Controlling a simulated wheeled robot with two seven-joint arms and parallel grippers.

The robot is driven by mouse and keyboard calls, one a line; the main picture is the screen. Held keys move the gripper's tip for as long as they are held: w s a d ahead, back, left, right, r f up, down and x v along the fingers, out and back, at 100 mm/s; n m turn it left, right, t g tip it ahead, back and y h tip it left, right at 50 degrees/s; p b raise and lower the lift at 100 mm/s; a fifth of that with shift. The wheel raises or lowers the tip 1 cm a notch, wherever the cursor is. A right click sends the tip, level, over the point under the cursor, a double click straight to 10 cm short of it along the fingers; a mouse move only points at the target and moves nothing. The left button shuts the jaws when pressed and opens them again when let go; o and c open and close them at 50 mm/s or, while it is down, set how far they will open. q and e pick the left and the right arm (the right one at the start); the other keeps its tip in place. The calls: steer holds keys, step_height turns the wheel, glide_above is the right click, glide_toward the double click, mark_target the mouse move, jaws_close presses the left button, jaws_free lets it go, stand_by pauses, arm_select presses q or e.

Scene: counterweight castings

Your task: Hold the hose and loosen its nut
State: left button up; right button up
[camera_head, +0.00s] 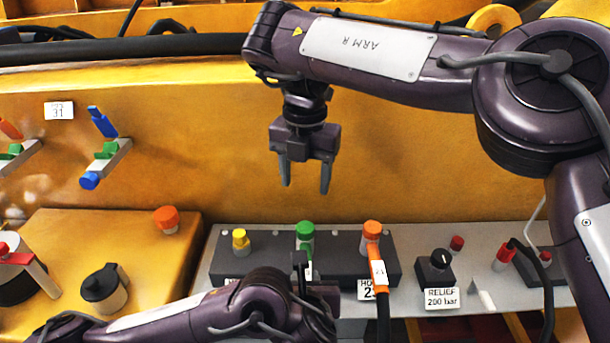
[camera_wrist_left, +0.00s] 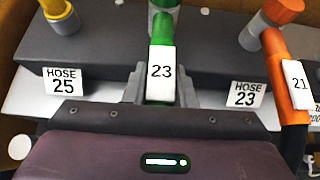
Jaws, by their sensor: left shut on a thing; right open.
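The green hose (camera_wrist_left: 163,32) rises from the dark manifold block and carries a white tag reading 23. My left gripper (camera_wrist_left: 160,88) is shut on the green hose at the tag, one finger on each side. In the head view the left arm's wrist hides most of this hose. The green nut (camera_head: 305,230) shows above it on the block, upright. My right gripper (camera_head: 305,186) is open and empty, pointing down in front of the yellow panel, above the green nut in the picture and apart from it.
An orange hose (camera_wrist_left: 275,50) with tag 21 stands close to the right. A yellow fitting (camera_head: 240,241) is to the left. A relief knob (camera_head: 436,268) sits further right. Label plates reading HOSE 25 (camera_wrist_left: 65,80) and HOSE 23 (camera_wrist_left: 244,94) flank the green hose.

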arm_select(q)
steer(key=o, duration=1)
steer(key=shift+o, duration=0.2)
steer(key=shift+s, duration=0.1)
